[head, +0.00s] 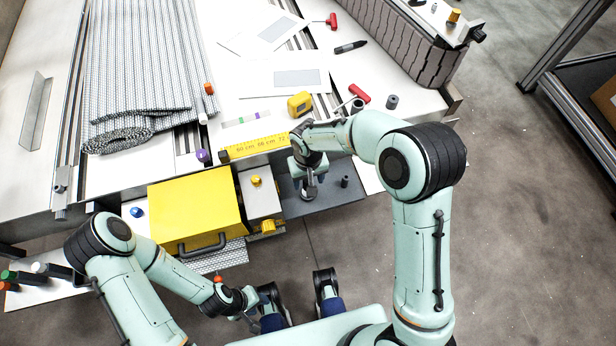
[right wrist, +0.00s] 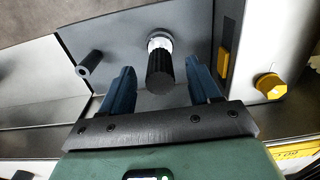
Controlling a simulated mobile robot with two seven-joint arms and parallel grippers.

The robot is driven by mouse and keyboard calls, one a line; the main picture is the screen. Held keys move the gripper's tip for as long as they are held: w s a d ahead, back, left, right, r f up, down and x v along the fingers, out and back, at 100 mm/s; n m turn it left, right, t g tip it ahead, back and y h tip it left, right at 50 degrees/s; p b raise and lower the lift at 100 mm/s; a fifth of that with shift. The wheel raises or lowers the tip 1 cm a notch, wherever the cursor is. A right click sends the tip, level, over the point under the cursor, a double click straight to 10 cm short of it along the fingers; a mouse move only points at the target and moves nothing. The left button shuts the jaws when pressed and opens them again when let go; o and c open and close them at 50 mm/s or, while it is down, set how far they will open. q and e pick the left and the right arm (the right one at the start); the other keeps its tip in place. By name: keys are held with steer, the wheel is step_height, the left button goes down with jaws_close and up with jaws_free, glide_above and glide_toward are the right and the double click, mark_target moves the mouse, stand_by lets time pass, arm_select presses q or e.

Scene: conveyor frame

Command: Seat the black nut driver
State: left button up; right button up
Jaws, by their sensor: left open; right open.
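The black nut driver (right wrist: 160,72) shows in the right wrist view as a ribbed black handle with a pale metal collar at its far end, at the grey plate (right wrist: 118,38). Whether it is seated there I cannot tell. My right gripper (right wrist: 161,78) is open, with one finger on each side of the handle and visible gaps. In the head view my right gripper (head: 308,188) is over the grey plate (head: 335,201) and largely hides the driver. My left gripper (head: 248,301) is open and empty at the bottom, below the yellow box.
A short dark post (head: 345,182) stands on the plate near my right gripper. A yellow box (head: 197,210) and a grey unit with yellow knobs (head: 260,203) are to its left. A yellow ruler (head: 258,146) and tape measure (head: 300,103) lie behind.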

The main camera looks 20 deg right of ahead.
arm_select(q)
steer(key=shift+s+r+p, duration=0.15)
steer(key=shift+r+p, duration=0.6)
steer(key=shift+p, duration=0.15)
arm_select(e)
step_height(320, 180, up, 13)
steer(key=shift+r, duration=0.2)
